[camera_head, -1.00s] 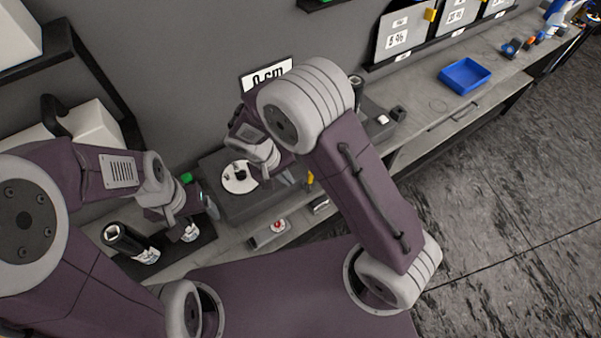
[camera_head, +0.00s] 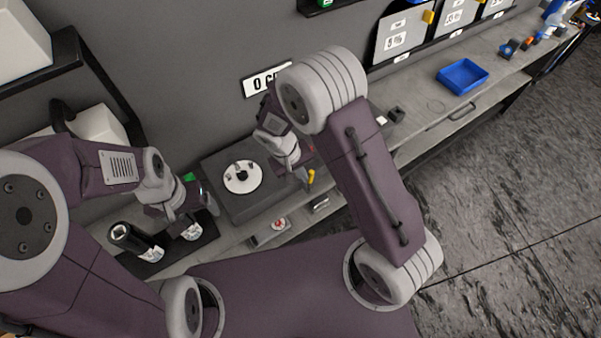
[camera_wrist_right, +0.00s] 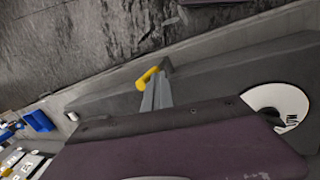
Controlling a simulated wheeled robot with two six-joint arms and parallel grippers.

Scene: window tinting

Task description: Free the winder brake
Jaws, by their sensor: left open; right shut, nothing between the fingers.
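The winder is a dark grey box (camera_head: 262,190) on the bench with a white disc (camera_head: 242,177) on top. The disc also shows in the right wrist view (camera_wrist_right: 278,100). A yellow lever (camera_head: 311,177) stands at the winder's right side and looks like the brake; it shows too in the right wrist view (camera_wrist_right: 147,77). My right gripper (camera_head: 303,172) is shut and empty, its tips close beside the yellow lever; I cannot tell whether they touch. My left gripper (camera_head: 208,201) is open above the black tray, left of the winder.
A black tray (camera_head: 201,240) with a dark roll (camera_head: 130,238) stands at the left. A small box with a red button (camera_head: 278,224) sits in front of the winder. A sign (camera_head: 263,82) hangs behind. A blue bin (camera_head: 462,75) lies far right along the bench.

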